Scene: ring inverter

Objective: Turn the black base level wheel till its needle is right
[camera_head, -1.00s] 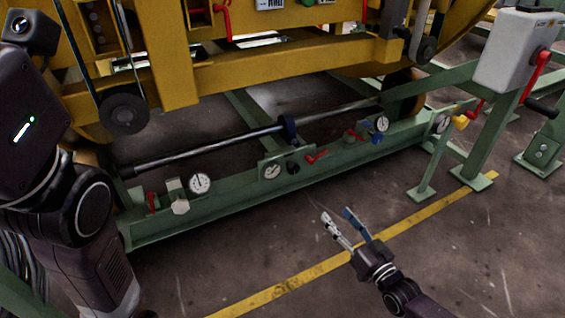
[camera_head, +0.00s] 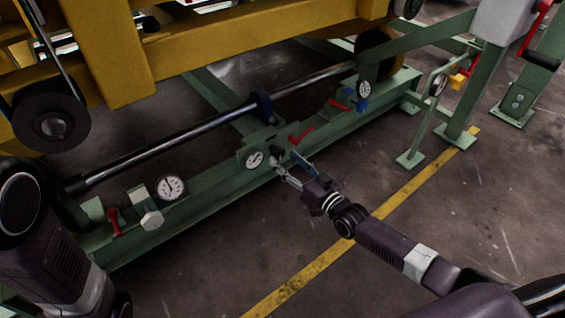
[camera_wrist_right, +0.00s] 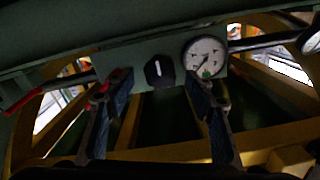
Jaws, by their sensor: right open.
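The black wheel (camera_wrist_right: 159,69) shows in the right wrist view as a dark knob with a white mark, on a green plate. A round white dial (camera_wrist_right: 205,57) sits beside it; a green patch shows near its rim, and the dark needle seems to point down-left. In the head view that dial (camera_head: 255,158) faces me, with the wheel mostly hidden behind the gripper. My right gripper (camera_head: 291,166) is open and empty close in front of the plate. In the wrist view its fingers (camera_wrist_right: 160,92) stand apart, with the wheel between and beyond their tips. My left gripper is out of view.
The green beam carries other dials (camera_head: 170,187) (camera_head: 364,88), red levers (camera_head: 301,136) and a white hexagonal knob (camera_head: 151,221). A dark shaft (camera_head: 180,143) runs behind it. The yellow frame (camera_head: 250,38) overhangs. Open floor lies in front, crossed by a yellow line (camera_head: 300,277).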

